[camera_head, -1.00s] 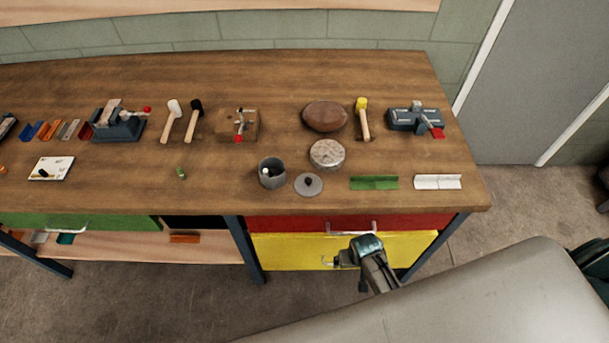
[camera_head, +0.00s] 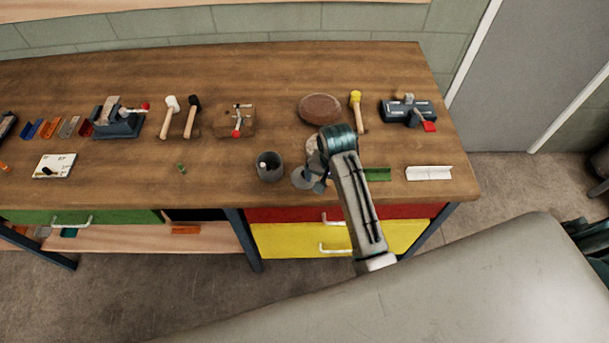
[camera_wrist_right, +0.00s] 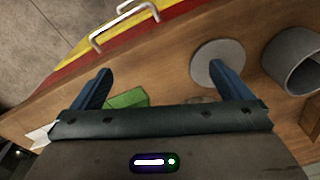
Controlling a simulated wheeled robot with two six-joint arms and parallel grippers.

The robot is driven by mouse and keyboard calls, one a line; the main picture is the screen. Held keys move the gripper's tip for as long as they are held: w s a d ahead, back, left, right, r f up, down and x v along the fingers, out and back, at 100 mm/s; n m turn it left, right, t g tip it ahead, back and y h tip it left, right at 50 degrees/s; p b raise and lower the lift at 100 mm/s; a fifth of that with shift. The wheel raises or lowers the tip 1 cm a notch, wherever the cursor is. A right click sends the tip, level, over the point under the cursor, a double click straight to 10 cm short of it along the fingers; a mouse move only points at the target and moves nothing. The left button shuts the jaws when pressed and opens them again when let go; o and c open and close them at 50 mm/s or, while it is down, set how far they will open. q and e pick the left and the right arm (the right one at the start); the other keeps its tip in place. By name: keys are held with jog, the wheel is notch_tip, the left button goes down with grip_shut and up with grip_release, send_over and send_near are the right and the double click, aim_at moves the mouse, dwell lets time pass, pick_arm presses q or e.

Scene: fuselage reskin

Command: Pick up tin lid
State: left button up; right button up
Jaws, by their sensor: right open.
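The grey round tin lid (camera_head: 302,180) lies on the bench top, just right of the open grey tin (camera_head: 269,166). My right gripper (camera_head: 321,178) is above the bench at the lid's right side and hides part of it. In the right wrist view the gripper (camera_wrist_right: 163,84) is open and empty. There the lid (camera_wrist_right: 210,62) lies beyond the right-hand finger, partly covered by it, and its knob cannot be seen. The tin (camera_wrist_right: 292,65) shows at the right edge. My left gripper is not in view.
A green angle strip (camera_head: 378,174) and a white one (camera_head: 429,173) lie right of my arm. Drawer handles (camera_head: 334,248) stick out at the front.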

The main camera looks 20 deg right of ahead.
jog(key=w+a+r+m, duration=0.1)
jog(key=w, duration=0.1)
jog(key=w+a+r, duration=0.1)
jog(key=w+a, duration=0.1)
jog(key=w, duration=0.1)
jog(key=w+a+r+m+g+b, duration=0.1)
jog(key=w+r, duration=0.1)
jog(key=shift+w+a+m, duration=0.3)
jog(key=shift+w+a, duration=0.05)
jog(key=shift+w, duration=0.05)
jog(key=shift+d+f+p, duration=0.1)
jog(key=shift+f+p, duration=0.4)
jog(key=shift+f, duration=0.65)
notch_tip(320, 180, down, 5)
jog(key=p, duration=0.3)
jog(key=shift+s+r, duration=0.1)
jog(key=shift+f, duration=0.35)
jog(key=c, duration=1.1)
jog(key=shift+o, duration=0.2)
